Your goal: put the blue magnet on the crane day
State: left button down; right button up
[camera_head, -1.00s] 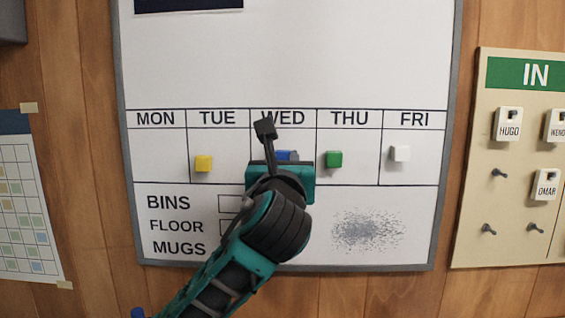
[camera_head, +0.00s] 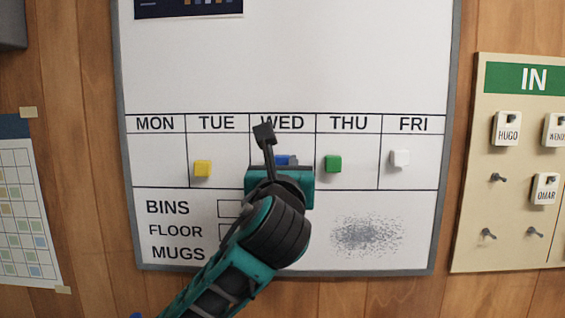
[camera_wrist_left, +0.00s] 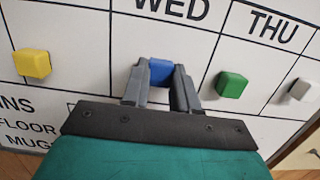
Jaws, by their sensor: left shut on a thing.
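The blue magnet (camera_wrist_left: 161,70) is at the whiteboard in the WED column, between the fingers of my left gripper (camera_wrist_left: 160,84). In the head view the blue magnet (camera_head: 283,160) shows only in part behind my left gripper (camera_head: 281,163). The gripper is shut on it. I cannot tell whether the magnet touches the board. A yellow magnet (camera_head: 203,168) is under TUE, a green magnet (camera_head: 333,163) under THU and a white magnet (camera_head: 400,158) under FRI. The MON cell (camera_head: 156,155) is empty. No crane label shows in these views. My right gripper is not in view.
The whiteboard (camera_head: 290,65) hangs on a wood wall. A dark poster (camera_head: 189,7) is at its top left, with only its lower part showing. An IN board (camera_head: 468,230) with name tags and pegs is on the right. A paper calendar (camera_head: 25,212) is on the left.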

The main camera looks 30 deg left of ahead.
pick_arm(q)
jog(key=c, duration=0.8)
grip_release()
jog(key=b+v, duration=0.9)
jog(key=v, duration=0.3)
jog(key=shift+s+d+f, duration=0.1)
jog(key=shift+s+d, duration=0.05)
jog(key=shift+s, duration=0.2)
